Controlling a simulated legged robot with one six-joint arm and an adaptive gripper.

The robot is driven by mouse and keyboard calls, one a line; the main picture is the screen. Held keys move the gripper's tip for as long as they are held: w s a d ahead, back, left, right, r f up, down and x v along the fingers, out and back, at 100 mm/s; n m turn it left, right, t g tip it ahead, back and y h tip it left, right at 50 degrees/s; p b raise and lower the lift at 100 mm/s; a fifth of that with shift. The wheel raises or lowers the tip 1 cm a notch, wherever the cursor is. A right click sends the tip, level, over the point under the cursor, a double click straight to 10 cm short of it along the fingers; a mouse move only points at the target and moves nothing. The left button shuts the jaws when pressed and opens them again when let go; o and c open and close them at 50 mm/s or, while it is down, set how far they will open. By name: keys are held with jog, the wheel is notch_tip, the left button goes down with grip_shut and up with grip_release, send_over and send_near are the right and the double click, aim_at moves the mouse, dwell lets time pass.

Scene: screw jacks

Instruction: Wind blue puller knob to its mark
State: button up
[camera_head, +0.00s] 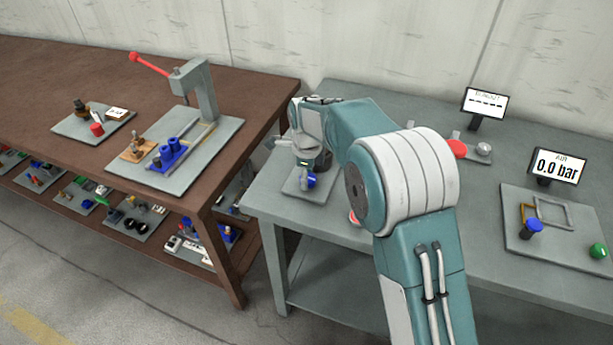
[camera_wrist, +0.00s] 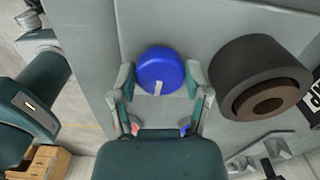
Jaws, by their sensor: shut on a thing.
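The blue puller knob (camera_wrist: 161,68) is a round blue cap with a short white line on its near edge, pointing down in the wrist view. It also shows as a small blue shape (camera_head: 311,181) below my wrist in the head view. My gripper (camera_wrist: 160,79) has one finger on each side of the knob and is shut on it. A thick black cylinder with a brown centre (camera_wrist: 265,84) stands to the right of the knob.
My arm hides part of the grey bench (camera_head: 400,110). To the right are a red button (camera_head: 457,148), a display reading 0.0 bar (camera_head: 557,167) and a plate with a blue knob (camera_head: 531,229). A brown table (camera_head: 60,75) with a red-handled press (camera_head: 196,88) stands left.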

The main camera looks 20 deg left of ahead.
jog(key=m, duration=0.5)
jog(key=shift+d+f+m, duration=0.1)
jog(key=shift+f+m, duration=0.15)
jog(key=shift+m, duration=2.15)
jog(key=o, duration=1.1)
jog(key=shift+w, duration=0.1)
jog(key=shift+r, duration=0.1)
notch_tip(320, 180, up, 12)
jog(key=shift+f, duration=0.1)
jog(key=shift+o, duration=0.2)
